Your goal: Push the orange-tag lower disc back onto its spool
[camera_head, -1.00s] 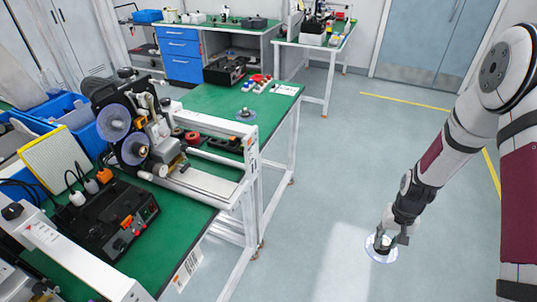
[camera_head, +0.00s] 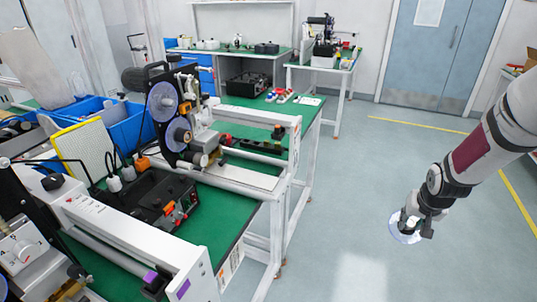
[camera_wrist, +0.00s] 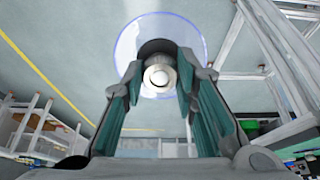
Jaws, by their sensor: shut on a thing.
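My gripper (camera_head: 412,230) is shut on a clear disc (camera_head: 399,236) by its hub, above the open floor at the right. In the wrist view the disc (camera_wrist: 125,42) has a thin blue rim, and its round metallic hub (camera_wrist: 160,76) sits between the fingertips (camera_wrist: 158,84). The coder machine (camera_head: 185,115) stands on the green bench at the left, well apart from my gripper. It carries an upper disc (camera_head: 162,102) and a lower round spool (camera_head: 178,135) on a black plate. A small orange mark (camera_head: 185,107) shows between them; I cannot read it as a tag.
A white frame rail (camera_head: 225,178) runs along the bench edge. A black control box (camera_head: 150,200) and blue bins (camera_head: 130,130) stand around the machine. Another machine (camera_head: 25,245) with purple tags is at the near left. The floor (camera_head: 345,205) between bench and arm is clear.

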